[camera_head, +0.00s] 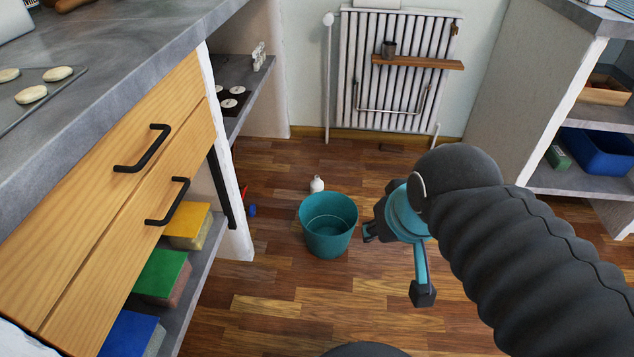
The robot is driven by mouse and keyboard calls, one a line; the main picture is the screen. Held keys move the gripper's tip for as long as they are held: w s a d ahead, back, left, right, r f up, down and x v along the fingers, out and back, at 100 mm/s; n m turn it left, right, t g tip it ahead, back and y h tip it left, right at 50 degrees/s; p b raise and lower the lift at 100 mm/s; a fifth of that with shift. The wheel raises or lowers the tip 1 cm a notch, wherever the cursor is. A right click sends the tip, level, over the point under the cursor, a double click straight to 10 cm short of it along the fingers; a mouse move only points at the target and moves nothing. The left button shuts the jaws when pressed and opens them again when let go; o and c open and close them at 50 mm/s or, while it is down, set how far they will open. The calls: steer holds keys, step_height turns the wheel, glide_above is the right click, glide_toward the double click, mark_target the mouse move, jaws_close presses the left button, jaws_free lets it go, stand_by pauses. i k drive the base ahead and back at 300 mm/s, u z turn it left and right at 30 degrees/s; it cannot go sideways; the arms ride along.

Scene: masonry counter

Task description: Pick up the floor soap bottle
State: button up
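The floor soap bottle appears to be the small white bottle (317,186) with a narrow neck, upright on the wooden floor. The teal bucket (328,240) stands in front of it and seems to hide its lower part. My gripper (397,262) is to the right of the bucket, nearer to me than the bottle. Its two dark fingertips are spread wide apart, with nothing visible between them. My own dark arm hides part of the gripper.
A counter (130,95) with wooden drawers and open shelves runs along the left. A radiator (395,75) with a small wooden shelf (417,62) is on the back wall. Another shelf unit (535,100) stands at the right. Small red and blue items (251,210) lie left of the bucket.

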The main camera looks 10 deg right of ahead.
mark_target(317, 184)
steer(key=z, duration=1.6)
steer(key=i, duration=1.55)
steer(key=u, duration=3.6)
steer(key=i, duration=0.5)
steer(key=z, duration=0.05)
